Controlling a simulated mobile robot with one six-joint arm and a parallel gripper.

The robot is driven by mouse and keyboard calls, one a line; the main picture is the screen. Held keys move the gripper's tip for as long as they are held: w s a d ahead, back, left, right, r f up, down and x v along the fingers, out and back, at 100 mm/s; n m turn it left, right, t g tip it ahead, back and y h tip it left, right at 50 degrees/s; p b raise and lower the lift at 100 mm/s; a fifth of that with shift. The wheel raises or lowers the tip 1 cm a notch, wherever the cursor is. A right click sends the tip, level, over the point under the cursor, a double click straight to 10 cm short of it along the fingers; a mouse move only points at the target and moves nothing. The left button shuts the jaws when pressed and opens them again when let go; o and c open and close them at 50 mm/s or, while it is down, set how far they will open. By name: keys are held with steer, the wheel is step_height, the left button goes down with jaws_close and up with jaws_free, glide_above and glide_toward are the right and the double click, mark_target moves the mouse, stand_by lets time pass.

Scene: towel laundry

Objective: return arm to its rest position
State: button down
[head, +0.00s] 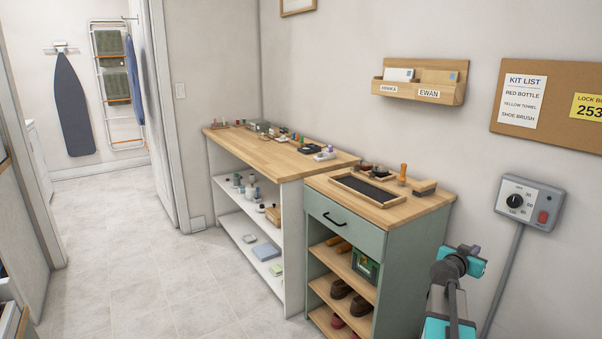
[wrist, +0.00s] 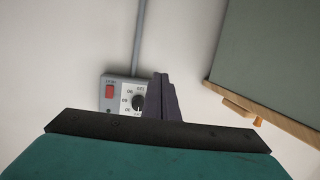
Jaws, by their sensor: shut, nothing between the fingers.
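My gripper (wrist: 160,82) shows in the wrist view as dark fingers closed together, with nothing between them. The fingers point toward the wall and partly overlap the grey timer box (wrist: 122,95), which appears upside down there. In the head view my arm (head: 452,295) is folded at the lower right, in front of the wall and to the right of the green cabinet. I cannot make out the fingertips in the head view.
The green cabinet (head: 346,222) with a wooden top stands just left of my arm; its edge shows in the wrist view (wrist: 262,108). The timer box (head: 529,203) and its conduit (head: 502,280) are on the wall to the right. Tiled floor (head: 130,260) is clear at left.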

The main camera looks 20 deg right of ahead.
steer(key=w+a+f+n+y+p, duration=0.15)
steer(key=w+a+f, duration=0.25)
steer(key=a+f, duration=0.5)
steer(key=w+a+f+n+y, duration=0.1)
steer(key=w+a+f+y, duration=0.25)
steer(key=a+f, duration=0.5)
steer(key=s+a+f+n+g+y+p, duration=0.1)
steer(key=s+a+f, duration=0.1)
steer(key=a+f, duration=0.6)
steer(key=s+a+f+n+y+p, duration=0.1)
steer(key=s+a+f, duration=0.2)
steer(key=a+f, duration=0.55)
steer(key=s+a+f+n+g+y+p, duration=0.25)
steer(key=s+a+f+g, duration=0.25)
steer(key=s+a+f, duration=0.85)
steer(key=s+a+n+g+y, duration=0.2)
steer(key=s+a, duration=0.4)
steer(key=s, duration=0.4)
steer(key=s+a+n+g+y, duration=0.3)
steer(key=s+a, duration=0.4)
steer(key=s, duration=0.3)
steer(key=shift+s+n+g+b, duration=0.2)
steer(key=shift+n+g+b, duration=0.1)
steer(key=shift+g, duration=0.2)
steer(key=shift+r, duration=0.1)
